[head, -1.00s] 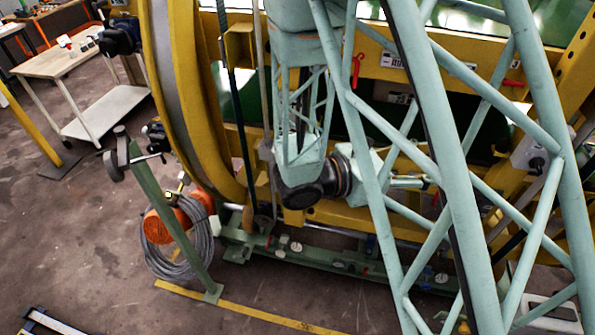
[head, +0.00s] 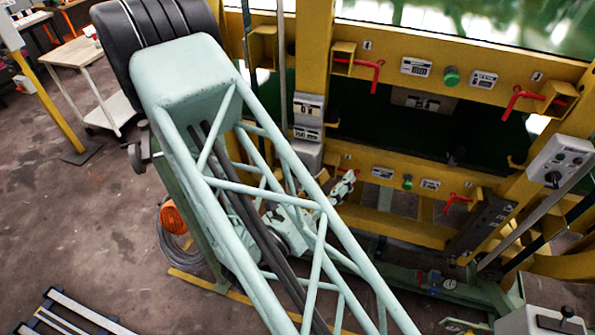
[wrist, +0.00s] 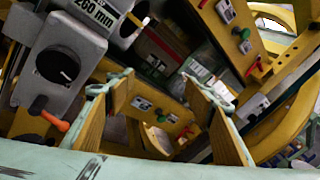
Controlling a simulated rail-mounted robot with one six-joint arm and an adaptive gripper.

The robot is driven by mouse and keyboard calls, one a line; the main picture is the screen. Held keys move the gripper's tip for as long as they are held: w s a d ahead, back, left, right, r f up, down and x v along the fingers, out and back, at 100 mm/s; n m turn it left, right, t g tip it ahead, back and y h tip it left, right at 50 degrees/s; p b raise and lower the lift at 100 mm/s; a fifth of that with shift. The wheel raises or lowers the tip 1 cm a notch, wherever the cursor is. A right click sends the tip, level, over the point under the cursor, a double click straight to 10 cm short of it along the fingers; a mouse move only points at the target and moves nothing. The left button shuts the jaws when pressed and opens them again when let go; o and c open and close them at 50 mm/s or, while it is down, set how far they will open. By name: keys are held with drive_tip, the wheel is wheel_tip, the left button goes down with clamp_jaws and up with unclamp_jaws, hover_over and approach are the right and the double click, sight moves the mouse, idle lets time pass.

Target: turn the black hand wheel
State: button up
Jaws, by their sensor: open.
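My gripper (head: 344,186) is small in the head view, past the lattice of my arm, in front of the yellow frame and well right of that wheel. In the wrist view my gripper (wrist: 158,80) is open, its two fingers wide apart with nothing between them. No hand wheel is clear between the fingers there.
A yellow frame (head: 395,225) with red handles (head: 458,202) and labels fills the right. A control box (head: 560,165) hangs at the right. An orange reel (head: 174,219) stands low left; open floor lies left.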

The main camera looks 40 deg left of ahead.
drive_tip(key=s+a+f+n+g+y+p, duration=0.1)
drive_tip(key=s+a+f+n+y, duration=0.5)
drive_tip(key=s, duration=0.5)
drive_tip(key=a+f+n, duration=0.1)
drive_tip(key=a+f, duration=0.1)
drive_tip(key=a, duration=0.1)
drive_tip(key=shift+a+y, duration=0.3)
drive_tip(key=shift+a, duration=0.05)
drive_tip(key=shift+w, duration=0.1)
drive_tip(key=shift+p+x, duration=0.85)
drive_tip(key=shift+x, duration=5.95)
drive_tip(key=shift+f, duration=0.1)
drive_tip(key=c, duration=0.9)
drive_tip(key=shift+m+b, duration=0.5)
drive_tip(key=shift+b, duration=0.05)
